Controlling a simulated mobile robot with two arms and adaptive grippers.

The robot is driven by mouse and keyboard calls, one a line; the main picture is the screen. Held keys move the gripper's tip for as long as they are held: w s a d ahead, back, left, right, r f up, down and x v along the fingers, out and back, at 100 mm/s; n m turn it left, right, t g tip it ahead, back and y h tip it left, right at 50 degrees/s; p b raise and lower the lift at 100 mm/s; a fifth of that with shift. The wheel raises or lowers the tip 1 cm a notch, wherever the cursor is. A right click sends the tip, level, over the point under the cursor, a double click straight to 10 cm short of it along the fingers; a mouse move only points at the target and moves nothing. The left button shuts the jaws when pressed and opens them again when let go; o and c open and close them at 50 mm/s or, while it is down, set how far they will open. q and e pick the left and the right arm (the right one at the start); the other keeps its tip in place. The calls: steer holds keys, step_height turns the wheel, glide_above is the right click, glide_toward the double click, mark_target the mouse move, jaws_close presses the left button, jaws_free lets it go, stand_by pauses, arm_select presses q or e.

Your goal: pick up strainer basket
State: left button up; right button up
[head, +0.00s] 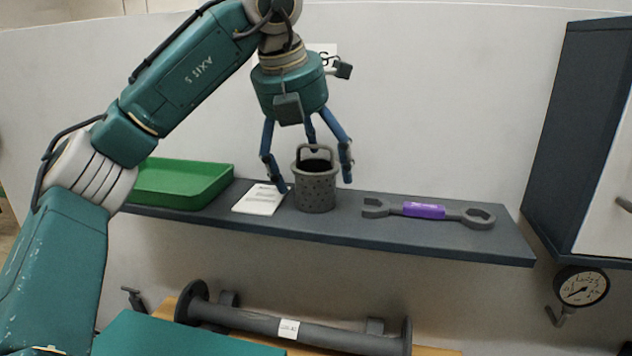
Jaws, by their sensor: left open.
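The strainer basket (315,191) is a dark grey perforated cup with a loop handle on top. It stands upright on the blue-grey shelf (340,226). My left gripper (311,180) points down from above, with its blue fingers spread open around the upper part of the basket. One finger hangs at the left of the basket and one at the right; a third is partly seen behind the handle. I cannot tell whether any finger touches the basket. My right gripper is not in view.
On the shelf, a green tray (228,180) and a white card (259,200) lie left of the basket, and a wrench with a purple grip (424,210) lies right. A dark cabinet (568,140) and gauge (582,288) are at the right. A flanged pipe (330,334) lies below.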

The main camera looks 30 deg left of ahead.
mark_target(317, 179)
arm_select(q)
steer(key=shift+p+x, duration=0.4)
steer(key=shift+x, duration=1.35)
steer(key=shift+s, duration=0.1)
steer(key=c, duration=1.2)
steer(key=shift+c, duration=0.2)
